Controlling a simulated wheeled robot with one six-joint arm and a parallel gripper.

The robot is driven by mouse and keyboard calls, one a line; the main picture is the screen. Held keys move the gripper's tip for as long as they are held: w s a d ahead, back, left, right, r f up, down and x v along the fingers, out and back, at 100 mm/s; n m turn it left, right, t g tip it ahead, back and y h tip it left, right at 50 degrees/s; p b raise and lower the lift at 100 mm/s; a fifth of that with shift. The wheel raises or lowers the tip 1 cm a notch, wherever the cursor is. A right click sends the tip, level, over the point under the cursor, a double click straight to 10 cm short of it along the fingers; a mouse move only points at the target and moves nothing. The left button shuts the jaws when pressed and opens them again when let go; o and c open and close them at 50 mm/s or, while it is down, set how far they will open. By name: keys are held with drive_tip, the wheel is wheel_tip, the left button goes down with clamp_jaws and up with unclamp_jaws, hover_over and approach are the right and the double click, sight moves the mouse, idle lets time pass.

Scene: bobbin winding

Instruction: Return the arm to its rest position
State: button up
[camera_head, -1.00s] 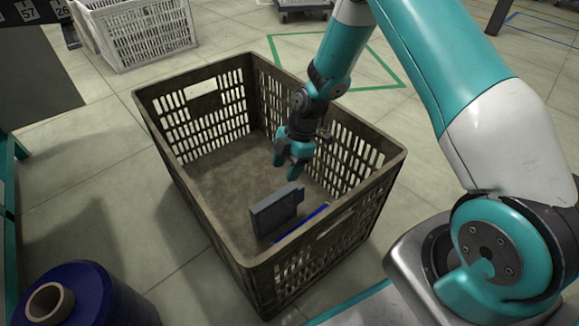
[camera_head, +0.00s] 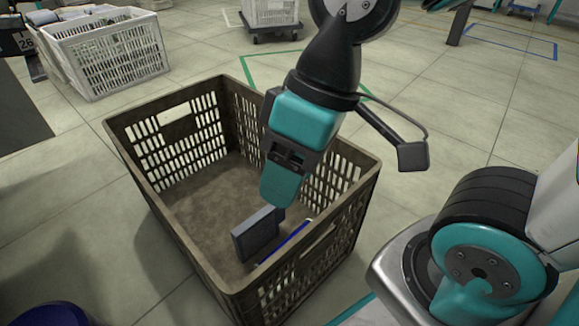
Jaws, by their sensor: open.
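My gripper (camera_head: 282,185) is teal and black and shows large in the middle of the head view, pointing down. It appears above the right side of the brown crate, in front of the crate's far right wall in the picture. Nothing shows held in it. One finger faces the camera and hides most of the other. My arm comes in from the top right. The brown slatted crate (camera_head: 118,130) stands on the floor, with a dark grey flat block (camera_head: 255,235) standing in it and a blue item (camera_head: 290,240) beside the block, partly hidden by the crate wall.
White crates (camera_head: 110,60) stand at the top left, and another (camera_head: 268,12) sits on a dark dolly (camera_head: 268,34) at the back. Part of a dark blue spool (camera_head: 50,314) shows at the bottom left.

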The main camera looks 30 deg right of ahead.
wheel_tip(320, 180, up, 50)
drive_tip(key=p, duration=5)
drive_tip(key=shift+r, duration=0.1)
